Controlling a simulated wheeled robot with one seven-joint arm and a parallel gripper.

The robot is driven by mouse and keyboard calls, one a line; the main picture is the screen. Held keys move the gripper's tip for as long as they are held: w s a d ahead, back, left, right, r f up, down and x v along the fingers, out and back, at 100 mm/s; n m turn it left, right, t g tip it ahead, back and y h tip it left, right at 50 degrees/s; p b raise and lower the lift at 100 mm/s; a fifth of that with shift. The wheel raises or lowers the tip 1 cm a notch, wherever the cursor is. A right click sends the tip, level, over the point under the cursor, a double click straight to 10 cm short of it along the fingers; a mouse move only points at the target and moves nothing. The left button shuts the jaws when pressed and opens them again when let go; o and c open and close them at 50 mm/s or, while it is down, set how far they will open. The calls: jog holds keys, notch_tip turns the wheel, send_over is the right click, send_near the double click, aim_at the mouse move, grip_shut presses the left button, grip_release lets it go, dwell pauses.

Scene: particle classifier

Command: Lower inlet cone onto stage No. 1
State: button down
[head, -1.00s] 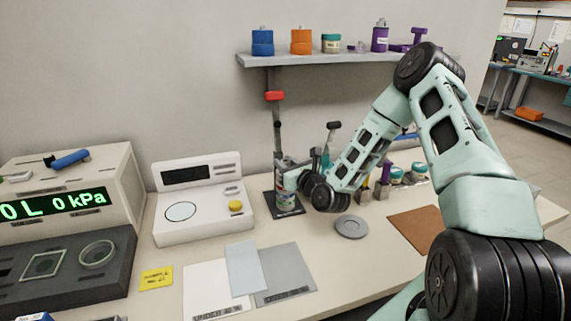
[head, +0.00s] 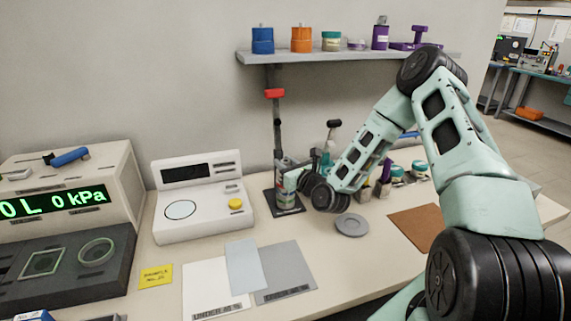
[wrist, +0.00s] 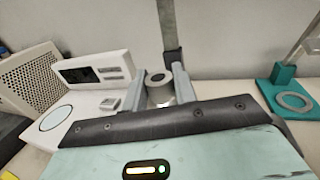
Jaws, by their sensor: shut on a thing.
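The inlet cone (wrist: 158,79), a grey round piece with a dark hole in its top, sits between the two fingers of my gripper (wrist: 166,86) in the wrist view. The fingers are shut on it. In the head view my gripper (head: 292,180) is at the upper part of the upright cylindrical stack (head: 285,197), which stands on a dark base by the post. Stage No. 1 is not clearly told apart within the stack. My gripper hides part of it, and I cannot tell whether the cone touches the stage.
A white balance (head: 200,200) stands left of the stack. A grey round dish (head: 351,225) lies at front right. The post with a red clamp (head: 274,94) rises behind, under a shelf (head: 340,57). A teal stand (wrist: 288,85) is at right in the wrist view.

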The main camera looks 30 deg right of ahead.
jog(key=shift+f, duration=0.1)
jog(key=c, duration=1)
grip_release()
jog(key=shift+c, duration=0.2)
jog(key=s+p, duration=0.4)
jog(key=s, duration=1.3)
jog(key=shift+s+a, duration=0.15)
jog(key=shift+s, duration=0.05)
